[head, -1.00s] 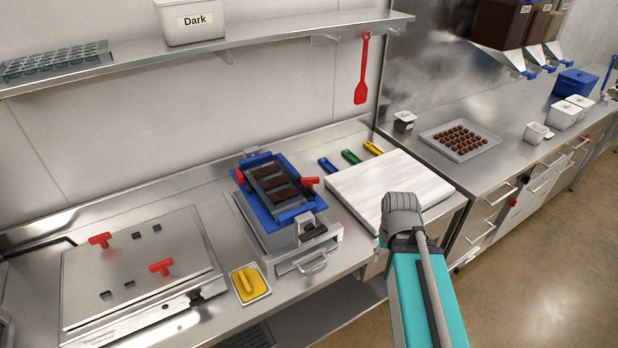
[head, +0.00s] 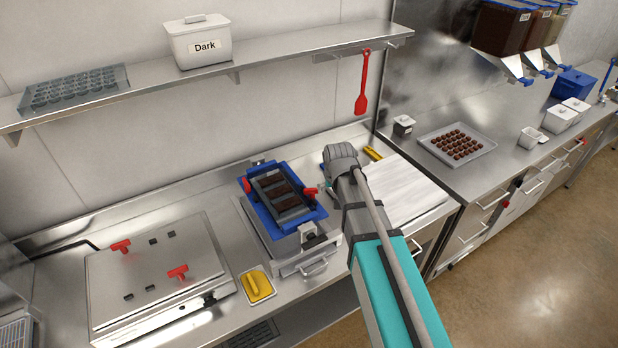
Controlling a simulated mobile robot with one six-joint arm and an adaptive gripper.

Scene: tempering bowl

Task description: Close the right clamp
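The right clamp, with a red handle (head: 310,193), sits at the right edge of the blue frame (head: 259,216) on the steel machine. The left clamp's red handle (head: 247,184) is at the frame's left edge. A grey mould with dark brown chocolate bars (head: 276,190) lies in the frame. My gripper (head: 324,187) is just right of the right clamp, mostly hidden behind my own wrist. Only a small tip shows close to the red handle. I cannot tell whether it touches the handle or whether its fingers are open.
A white board (head: 405,190) lies right of the machine, partly behind my arm. A yellow tool in a tray (head: 257,285) stands at the machine's front left. A steel lid with red handles (head: 160,270) is further left. A shelf (head: 270,57) runs above.

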